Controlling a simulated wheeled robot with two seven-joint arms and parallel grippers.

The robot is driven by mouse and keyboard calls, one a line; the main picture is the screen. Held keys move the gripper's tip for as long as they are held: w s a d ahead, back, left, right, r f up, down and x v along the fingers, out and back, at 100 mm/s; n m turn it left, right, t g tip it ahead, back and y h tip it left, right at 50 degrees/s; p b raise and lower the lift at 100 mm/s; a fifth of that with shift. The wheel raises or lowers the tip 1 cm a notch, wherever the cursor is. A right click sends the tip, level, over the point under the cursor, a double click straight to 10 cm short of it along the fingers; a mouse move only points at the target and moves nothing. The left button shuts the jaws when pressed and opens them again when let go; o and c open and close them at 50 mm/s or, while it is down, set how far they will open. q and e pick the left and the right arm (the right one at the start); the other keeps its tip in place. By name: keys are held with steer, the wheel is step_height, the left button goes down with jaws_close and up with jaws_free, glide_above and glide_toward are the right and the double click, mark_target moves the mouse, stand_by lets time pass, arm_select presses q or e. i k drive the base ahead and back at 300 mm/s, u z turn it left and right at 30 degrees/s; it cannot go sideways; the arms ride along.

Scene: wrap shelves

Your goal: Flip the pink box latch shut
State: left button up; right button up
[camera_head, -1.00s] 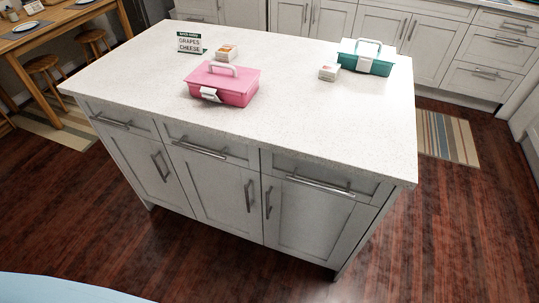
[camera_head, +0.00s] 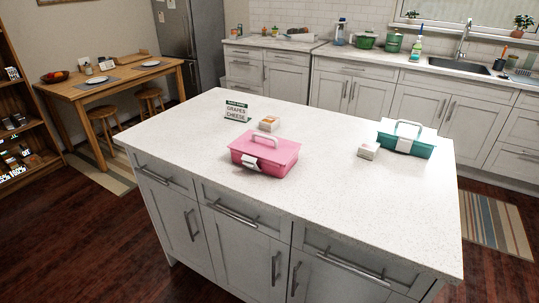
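The pink box (camera_head: 264,154) sits on the white island countertop, left of its middle. Its lid is down and a white handle (camera_head: 264,139) stands on top. A white latch (camera_head: 249,161) is on its front face and appears to stick outward at its lower end; its exact angle is too small to tell. Neither of my grippers shows in the view.
A teal box (camera_head: 405,141) with a white handle stands at the right of the island (camera_head: 330,190). Small packs (camera_head: 368,151) and (camera_head: 268,124) lie near the boxes. A sign (camera_head: 237,111) stands behind left. The front countertop is clear. Wood floor surrounds the island.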

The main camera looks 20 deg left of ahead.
mark_target(250, 162)
steer(key=u, duration=0.65)
steer(key=k, duration=0.1)
steer(key=i, duration=0.1)
steer(key=u, duration=0.2)
